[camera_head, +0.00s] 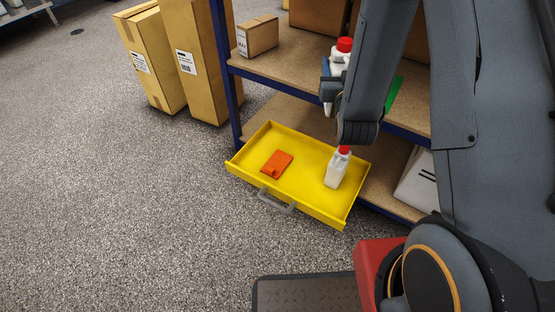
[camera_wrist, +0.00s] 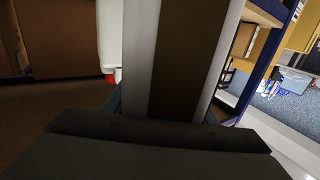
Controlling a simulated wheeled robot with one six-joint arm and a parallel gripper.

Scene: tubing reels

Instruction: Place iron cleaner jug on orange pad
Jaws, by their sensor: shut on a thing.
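A white jug with a red cap (camera_head: 343,46) is held high beside my forearm, in front of the shelf, partly hidden by the arm. In the wrist view a pale body with a brown band (camera_wrist: 180,60) fills the middle, between my gripper's fingers (camera_wrist: 165,112). I take it to be the iron cleaner jug; no label text is readable. My gripper is shut on it. The orange pad (camera_head: 276,164) lies in the left part of the open yellow drawer (camera_head: 236,166), below and left of the held jug.
Another white jug with a red cap (camera_head: 336,171) stands in the drawer's right part. A green item (camera_head: 394,96) shows behind my arm at the shelf (camera_head: 283,76). Tall cartons (camera_head: 197,70) stand at the left. The floor before the drawer is clear.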

